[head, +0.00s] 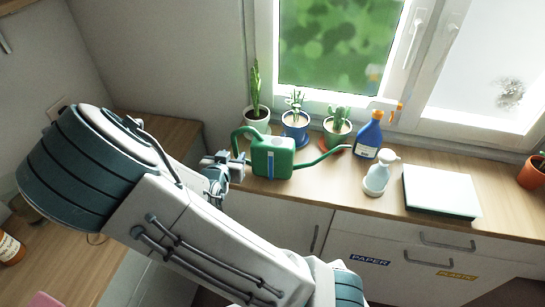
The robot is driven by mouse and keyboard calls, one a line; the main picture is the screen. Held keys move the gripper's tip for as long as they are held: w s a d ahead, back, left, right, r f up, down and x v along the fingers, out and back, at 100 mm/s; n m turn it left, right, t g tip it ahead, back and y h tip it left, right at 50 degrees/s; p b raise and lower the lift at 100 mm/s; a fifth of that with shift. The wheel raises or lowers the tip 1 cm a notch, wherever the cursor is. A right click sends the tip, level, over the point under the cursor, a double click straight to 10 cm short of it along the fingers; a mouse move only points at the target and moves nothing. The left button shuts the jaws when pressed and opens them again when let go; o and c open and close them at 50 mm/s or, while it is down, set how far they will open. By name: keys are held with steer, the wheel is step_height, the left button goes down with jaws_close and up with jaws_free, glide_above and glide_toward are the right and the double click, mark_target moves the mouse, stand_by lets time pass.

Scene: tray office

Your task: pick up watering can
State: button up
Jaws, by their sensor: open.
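The green watering can (273,158) stands upright on the wooden counter below the window. Its spout points right and its looped handle (236,137) is on the left. A blue stripe runs down its front. My gripper (238,166) is at the left side of the can, close to the handle. The jaws are open. My arm comes in from the lower right and bends at the left. Whether the fingers touch the handle cannot be told from this view.
A blue spray bottle (368,138), a white dispenser (376,179) and a white box (440,190) are to the right. Drawers sit below the counter.

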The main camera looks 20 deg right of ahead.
mark_target(235, 153)
steer(key=shift+f+p+x, duration=0.25)
steer(key=shift+p+x, duration=0.15)
steer(key=shift+x, duration=2.2)
steer(key=shift+a, duration=0.15)
steer(key=shift+r, duration=0.1)
jaws_close()
